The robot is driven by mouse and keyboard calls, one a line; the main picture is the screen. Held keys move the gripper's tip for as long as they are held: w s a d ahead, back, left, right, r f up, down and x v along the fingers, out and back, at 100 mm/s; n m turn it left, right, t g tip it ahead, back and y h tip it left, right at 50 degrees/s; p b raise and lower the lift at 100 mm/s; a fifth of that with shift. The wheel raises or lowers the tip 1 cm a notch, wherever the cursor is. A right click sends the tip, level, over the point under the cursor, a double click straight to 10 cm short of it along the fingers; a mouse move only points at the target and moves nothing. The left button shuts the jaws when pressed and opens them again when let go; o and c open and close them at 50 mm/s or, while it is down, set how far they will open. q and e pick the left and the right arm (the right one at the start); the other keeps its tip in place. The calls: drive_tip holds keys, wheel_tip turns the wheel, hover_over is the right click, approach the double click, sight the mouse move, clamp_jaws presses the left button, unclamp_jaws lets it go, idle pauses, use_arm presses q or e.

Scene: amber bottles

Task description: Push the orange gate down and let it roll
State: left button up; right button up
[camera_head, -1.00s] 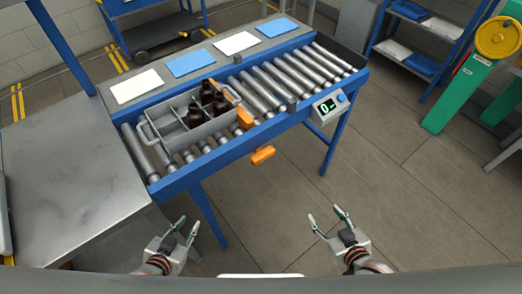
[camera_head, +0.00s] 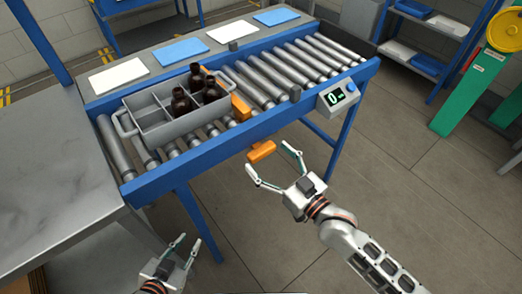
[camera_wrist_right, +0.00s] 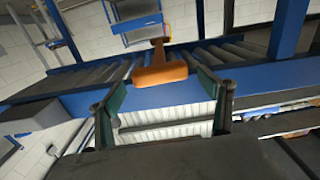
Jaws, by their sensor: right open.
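The orange gate (camera_head: 240,107) stands up between the rollers, beside the right end of a grey divided tote (camera_head: 150,117). Its orange handle (camera_head: 261,151) sticks out below the conveyor's front rail. My right gripper (camera_head: 268,160) is open at the handle, one finger to each side and its tips near it. In the right wrist view the handle (camera_wrist_right: 160,72) shows ahead between the spread fingers; I cannot tell whether they touch it. Several dark amber bottles (camera_head: 181,102) stand in the tote's right compartments. My left gripper (camera_head: 187,242) is open and empty, low in front of the conveyor.
The conveyor's rollers (camera_head: 285,68) are clear right of the gate. A small display (camera_head: 338,97) on the front rail reads 0. White and blue sheets (camera_head: 179,60) lie along the back ledge. A metal table (camera_head: 50,180) stands at the left.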

sight(265, 155)
use_arm(q)
drive_tip(key=shift+s+a+f, duration=0.1)
drive_tip(key=shift+a+f, duration=0.2)
drive_tip(key=shift+f, duration=0.15)
use_arm(e)
drive_tip(key=shift+x, duration=1.95)
